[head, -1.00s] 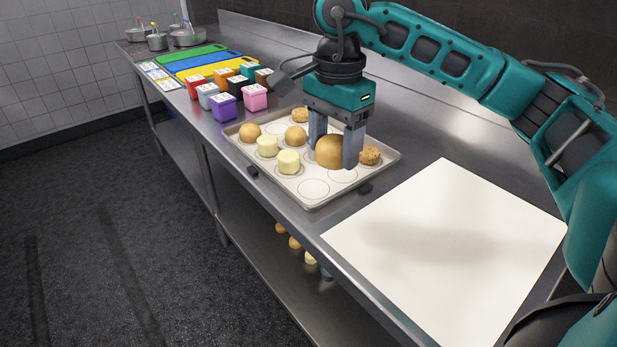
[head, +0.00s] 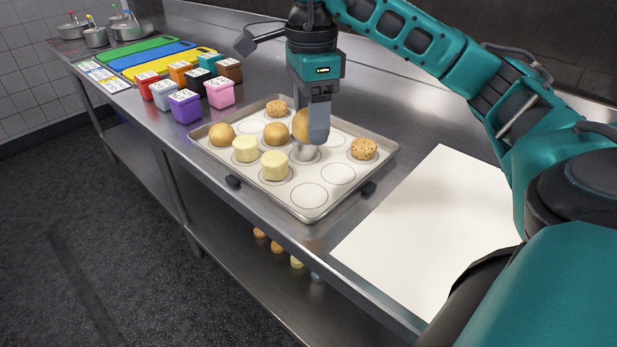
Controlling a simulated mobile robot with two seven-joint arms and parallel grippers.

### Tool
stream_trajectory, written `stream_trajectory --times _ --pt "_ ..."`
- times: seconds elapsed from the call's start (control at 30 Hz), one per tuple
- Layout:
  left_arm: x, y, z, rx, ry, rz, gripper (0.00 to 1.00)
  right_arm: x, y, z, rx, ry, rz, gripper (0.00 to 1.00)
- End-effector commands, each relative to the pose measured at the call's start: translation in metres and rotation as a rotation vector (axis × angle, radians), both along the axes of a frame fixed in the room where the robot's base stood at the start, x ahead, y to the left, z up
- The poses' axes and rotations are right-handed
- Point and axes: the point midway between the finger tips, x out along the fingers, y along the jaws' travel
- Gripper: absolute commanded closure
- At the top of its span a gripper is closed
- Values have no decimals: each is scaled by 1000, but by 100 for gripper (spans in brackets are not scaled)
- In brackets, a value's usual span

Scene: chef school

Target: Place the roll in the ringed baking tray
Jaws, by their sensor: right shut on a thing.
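My right gripper (head: 312,135) is shut on a round tan roll (head: 300,124). The near finger hides part of the roll, and the far finger is mostly hidden. The roll is over the ringed baking tray (head: 213,153), above a ring near its middle. A pale grey shape shows just below the roll; I cannot tell whether the roll touches anything there. Front-right rings (head: 309,196) are empty. My left gripper is not in view.
Several coloured boxes (head: 186,107) stand left of the tray. Cutting boards (head: 150,62) and pots (head: 95,37) are farther back. A blank white sheet (head: 430,225) lies to the right. The steel counter's front edge runs close to the tray.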

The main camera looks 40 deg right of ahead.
Motion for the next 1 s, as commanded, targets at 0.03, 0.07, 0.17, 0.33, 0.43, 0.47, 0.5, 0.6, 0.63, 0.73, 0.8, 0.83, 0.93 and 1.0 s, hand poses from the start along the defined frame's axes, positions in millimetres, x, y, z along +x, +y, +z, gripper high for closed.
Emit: stream_trajectory --times 0.03,0.07,0.17,0.33,0.43,0.47,0.5,0.6,0.63,0.73,0.8,0.83,0.93,1.0 --pt "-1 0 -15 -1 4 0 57 -1 1 -22 1 5 2 67" --pt "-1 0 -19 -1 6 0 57 -1 1 -29 2 5 2 67" --pt "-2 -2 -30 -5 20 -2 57 -1 1 -52 2 5 2 67" --pt "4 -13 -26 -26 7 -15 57 0 1 -80 2 1 2 67" --pt "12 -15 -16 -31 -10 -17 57 0 0 -87 -1 0 1 67" --pt "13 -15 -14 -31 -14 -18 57 0 0 -88 -1 0 1 67" --pt "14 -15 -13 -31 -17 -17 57 0 0 -90 0 -1 1 67" --pt "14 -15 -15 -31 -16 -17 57 0 0 -97 0 0 1 67" --pt "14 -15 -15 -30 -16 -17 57 0 0 -101 0 1 1 67" --pt "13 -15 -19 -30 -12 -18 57 0 0 -117 -1 3 1 67" --pt "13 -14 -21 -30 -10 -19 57 0 0 -127 0 2 1 67" --pt "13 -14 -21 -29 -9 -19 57 0 0 -130 0 1 2 67" --pt "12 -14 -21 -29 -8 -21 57 0 0 -133 -1 -2 2 67" --pt "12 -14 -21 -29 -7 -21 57 0 0 -132 0 -3 2 67"
